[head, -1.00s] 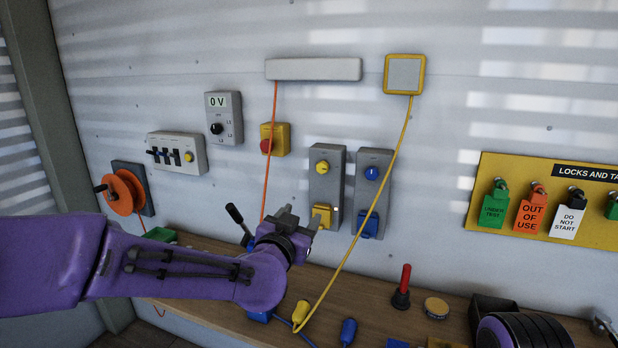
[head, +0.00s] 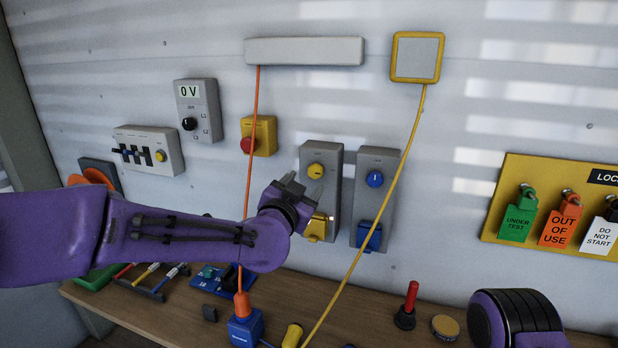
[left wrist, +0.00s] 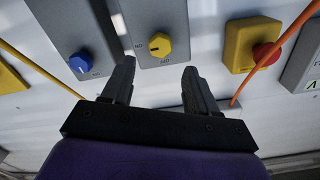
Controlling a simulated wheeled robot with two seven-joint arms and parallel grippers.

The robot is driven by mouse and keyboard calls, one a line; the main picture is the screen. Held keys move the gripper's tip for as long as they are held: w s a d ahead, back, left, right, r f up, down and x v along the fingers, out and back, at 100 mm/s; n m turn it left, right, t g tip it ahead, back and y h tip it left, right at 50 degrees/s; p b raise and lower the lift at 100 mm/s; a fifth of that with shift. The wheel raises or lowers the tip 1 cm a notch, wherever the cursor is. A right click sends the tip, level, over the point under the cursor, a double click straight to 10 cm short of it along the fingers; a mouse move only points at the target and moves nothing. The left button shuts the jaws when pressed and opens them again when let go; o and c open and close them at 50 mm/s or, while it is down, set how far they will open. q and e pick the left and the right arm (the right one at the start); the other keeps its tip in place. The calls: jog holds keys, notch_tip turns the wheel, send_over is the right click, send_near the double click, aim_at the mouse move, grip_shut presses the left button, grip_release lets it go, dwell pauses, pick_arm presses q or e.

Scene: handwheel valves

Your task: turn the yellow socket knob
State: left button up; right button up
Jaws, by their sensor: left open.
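The yellow socket knob (head: 315,171) is a round knob with a dark mark, high on a grey wall box (head: 333,196) that has a yellow socket cover (head: 317,228) low on it. My left gripper (head: 303,190) is open and empty, in front of this box and just below the knob in the head view. In the left wrist view the yellow knob (left wrist: 160,45) shows ahead, beyond and between the two open fingers (left wrist: 157,76), with a visible gap. My right gripper's fingers are not in view.
A blue knob (head: 375,179) is on the box to the right. A yellow cord (head: 380,205) crosses in front of that box. An orange cord (head: 252,150) hangs left of the gripper, near a red button (head: 247,145). The bench (head: 300,294) below holds plugs and tools.

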aim_at(314, 172)
pick_arm(q)
jog(key=p+x, duration=0.1)
jog(key=x, duration=0.4)
jog(key=shift+w+f, duration=0.15)
jog(key=shift+w, duration=0.2)
jog(key=shift+w+d, duration=0.2)
jog(key=shift+w, duration=0.1)
jog(key=shift+s, duration=0.1)
